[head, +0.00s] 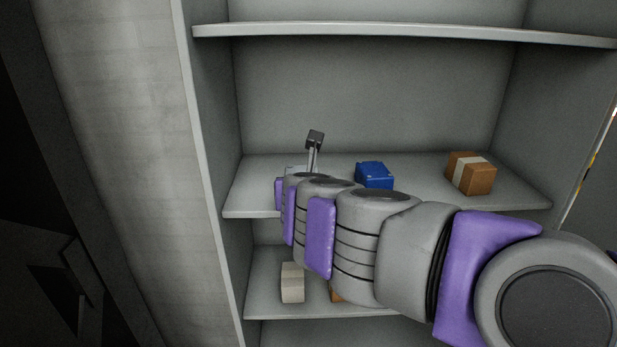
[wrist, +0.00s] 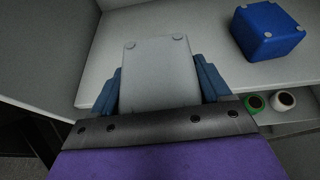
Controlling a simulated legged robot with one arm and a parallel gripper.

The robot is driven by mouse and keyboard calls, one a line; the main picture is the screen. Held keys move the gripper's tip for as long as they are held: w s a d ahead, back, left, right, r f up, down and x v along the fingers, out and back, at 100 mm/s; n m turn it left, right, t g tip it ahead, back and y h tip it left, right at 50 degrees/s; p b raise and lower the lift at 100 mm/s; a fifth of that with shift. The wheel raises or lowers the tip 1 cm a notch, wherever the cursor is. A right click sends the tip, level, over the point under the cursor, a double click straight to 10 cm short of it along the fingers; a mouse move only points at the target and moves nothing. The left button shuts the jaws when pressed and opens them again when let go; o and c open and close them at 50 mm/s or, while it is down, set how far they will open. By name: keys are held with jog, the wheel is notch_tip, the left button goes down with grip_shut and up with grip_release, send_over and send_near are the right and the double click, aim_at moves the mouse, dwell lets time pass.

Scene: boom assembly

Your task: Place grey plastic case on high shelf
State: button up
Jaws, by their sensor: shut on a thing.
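The grey plastic case (wrist: 160,62) is in my gripper (wrist: 159,85) in the wrist view. The blue fingers press on its left and right sides. Its top face, with small round corner feet, is turned to the wrist camera. The case is over the left front part of a pale grey shelf (wrist: 120,35). I cannot tell whether it touches the shelf. In the head view this shelf (head: 330,163) is the middle one seen, and my arm reaches across its front and hides the case and most of the gripper.
A blue case (head: 374,175) sits on this shelf to the right of my gripper, with a cardboard box (head: 470,174) farther right. Another shelf (head: 400,34) is above. A lower shelf (head: 265,303) holds a beige box (head: 292,283). The left side wall (head: 205,130) is close to my gripper.

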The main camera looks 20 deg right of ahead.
jog(key=w, duration=0.4)
jog(key=shift+w+d+f, duration=0.25)
jog(key=shift+d, duration=0.05)
jog(key=w+d, duration=0.2)
jog(key=w, duration=0.1)
jog(key=w+d, duration=0.1)
jog(key=shift+w+d+f, duration=0.1)
jog(key=shift+w+f, duration=0.1)
jog(key=shift+w, duration=0.5)
jog(key=shift+w+a, duration=0.25)
jog(key=shift+a, duration=0.25)
jog(key=shift+w+a+f, duration=0.1)
jog(key=shift+w+a, duration=0.05)
jog(key=shift+w, duration=0.05)
notch_tip(320, 180, down, 3)
jog(key=shift+r+b, duration=0.1)
jog(key=shift+b, duration=1.1)
jog(key=shift+d+f, duration=0.25)
jog(key=shift+f, duration=0.1)
jog(key=shift+d, duration=0.3)
